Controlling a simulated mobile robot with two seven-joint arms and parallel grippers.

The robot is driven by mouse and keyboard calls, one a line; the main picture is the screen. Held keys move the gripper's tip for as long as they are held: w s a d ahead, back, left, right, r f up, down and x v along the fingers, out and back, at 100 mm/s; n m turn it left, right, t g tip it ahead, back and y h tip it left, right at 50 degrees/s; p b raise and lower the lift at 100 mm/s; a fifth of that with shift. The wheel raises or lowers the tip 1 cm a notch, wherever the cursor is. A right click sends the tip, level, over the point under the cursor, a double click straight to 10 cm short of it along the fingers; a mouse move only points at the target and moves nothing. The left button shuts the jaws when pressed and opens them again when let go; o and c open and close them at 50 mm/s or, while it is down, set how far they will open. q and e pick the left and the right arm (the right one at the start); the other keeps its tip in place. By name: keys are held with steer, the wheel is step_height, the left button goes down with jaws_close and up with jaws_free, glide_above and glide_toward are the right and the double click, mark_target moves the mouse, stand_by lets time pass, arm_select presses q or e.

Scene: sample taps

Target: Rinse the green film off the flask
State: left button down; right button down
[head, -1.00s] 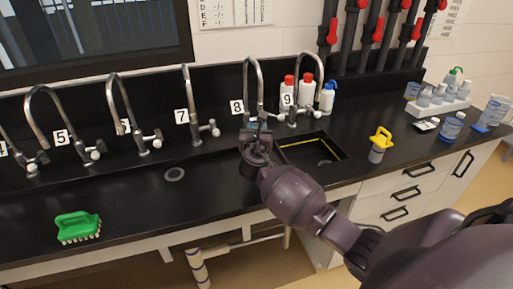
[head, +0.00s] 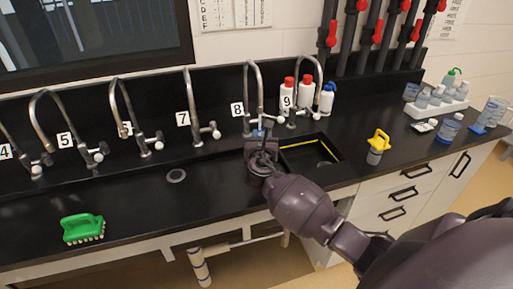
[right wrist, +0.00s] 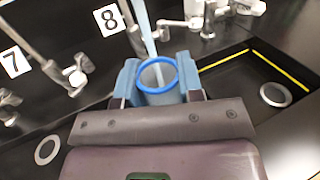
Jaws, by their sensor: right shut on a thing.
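The flask (right wrist: 158,80) is a pale vessel with a bright blue rim, seen from above in the right wrist view. My right gripper (right wrist: 160,85) is shut on it, a finger on each side. A pale blue stream (right wrist: 144,28) of what looks like water comes down to the flask's mouth. The gripper (head: 262,150) is at the tap marked 8 (head: 247,95) in the head view, by the left end of the sink, where it mostly hides the flask. I see no green film on the visible part; the flask's lower sides are hidden. My left gripper is not in view.
The open sink (head: 310,152) lies right of the gripper. A green brush (head: 82,228) lies on the left counter. A yellow-handled item (head: 377,147) stands right of the sink. Bottles (head: 306,88) stand behind tap 9. The front-left counter is mostly clear.

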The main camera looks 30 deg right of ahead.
steer(key=shift+s+a+p, duration=0.25)
steer(key=shift+s+p, duration=0.15)
steer(key=shift+s, duration=0.3)
steer(key=shift+s+a+p, duration=0.2)
steer(key=shift+s+p, duration=0.2)
steer(key=shift+s, duration=0.25)
steer(key=shift+s+a+p, duration=0.2)
steer(key=shift+s+p, duration=0.1)
steer(key=shift+s, duration=0.3)
steer(key=shift+s+a+p, duration=0.2)
steer(key=shift+s+p, duration=0.05)
steer(key=shift+s, duration=0.35)
steer(key=s+a+r, duration=0.1)
steer(key=s+r, duration=0.3)
steer(key=shift+s+a, duration=0.35)
